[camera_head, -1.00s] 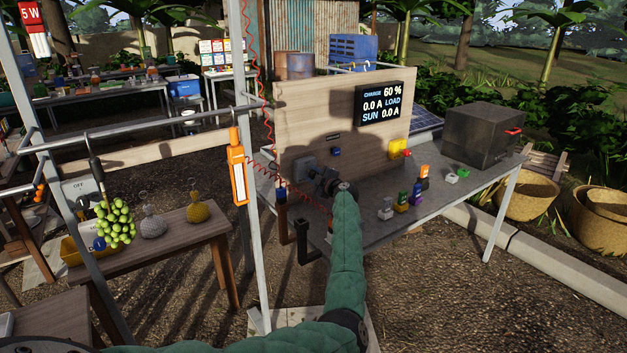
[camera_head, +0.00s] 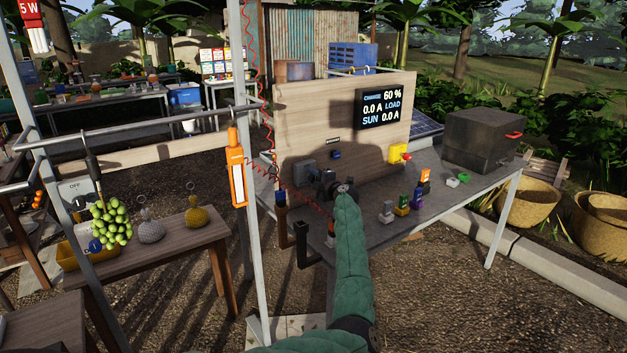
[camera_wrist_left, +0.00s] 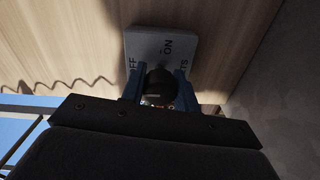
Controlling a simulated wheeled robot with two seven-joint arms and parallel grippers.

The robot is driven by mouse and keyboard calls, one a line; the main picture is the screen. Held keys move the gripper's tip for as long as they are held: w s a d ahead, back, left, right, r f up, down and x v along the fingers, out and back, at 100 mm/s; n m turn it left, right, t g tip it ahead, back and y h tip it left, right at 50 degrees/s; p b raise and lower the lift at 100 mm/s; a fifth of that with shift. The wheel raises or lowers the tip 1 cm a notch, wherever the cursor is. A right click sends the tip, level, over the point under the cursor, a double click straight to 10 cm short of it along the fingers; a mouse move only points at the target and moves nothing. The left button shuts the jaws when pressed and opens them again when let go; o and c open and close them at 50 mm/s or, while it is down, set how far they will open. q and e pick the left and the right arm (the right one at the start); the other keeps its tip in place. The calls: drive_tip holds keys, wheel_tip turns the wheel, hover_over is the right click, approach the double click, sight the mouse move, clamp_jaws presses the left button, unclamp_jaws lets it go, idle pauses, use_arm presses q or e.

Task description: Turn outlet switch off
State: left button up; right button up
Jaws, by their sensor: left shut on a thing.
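The outlet switch (camera_wrist_left: 146,44) is a grey plate on the wooden board, with ON and part of OFF lettered around a dark round knob (camera_wrist_left: 160,85). In the left wrist view my left gripper (camera_wrist_left: 159,86) has its two blue fingers shut on the knob from both sides. In the head view the switch plate (camera_head: 304,172) shows partly on the board's lower left, and my left gripper (camera_head: 328,187) is against it, with my green arm in front. The knob's pointer is hidden, so its setting cannot be told. My right gripper is not in view.
The wooden board (camera_head: 350,110) carries a display (camera_head: 380,108) reading charge 60 %, load 0.0 A and sun 0.0 A. A yellow box with a red button (camera_head: 399,154) is to the right. Small coloured blocks and a dark box (camera_head: 483,138) stand on the table. A metal post (camera_head: 251,200) is at left.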

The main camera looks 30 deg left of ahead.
use_arm(q)
drive_tip(key=shift+f, duration=0.2)
drive_tip(key=o, duration=1)
drive_tip(key=shift+r, duration=0.1)
drive_tip(key=shift+c, duration=0.2)
drive_tip(key=shift+s+d, duration=0.2)
drive_tip(key=shift+d, duration=0.4)
drive_tip(key=b+v, duration=0.1)
drive_tip(key=v, duration=0.5)
drive_tip(key=shift+s+d, duration=0.25)
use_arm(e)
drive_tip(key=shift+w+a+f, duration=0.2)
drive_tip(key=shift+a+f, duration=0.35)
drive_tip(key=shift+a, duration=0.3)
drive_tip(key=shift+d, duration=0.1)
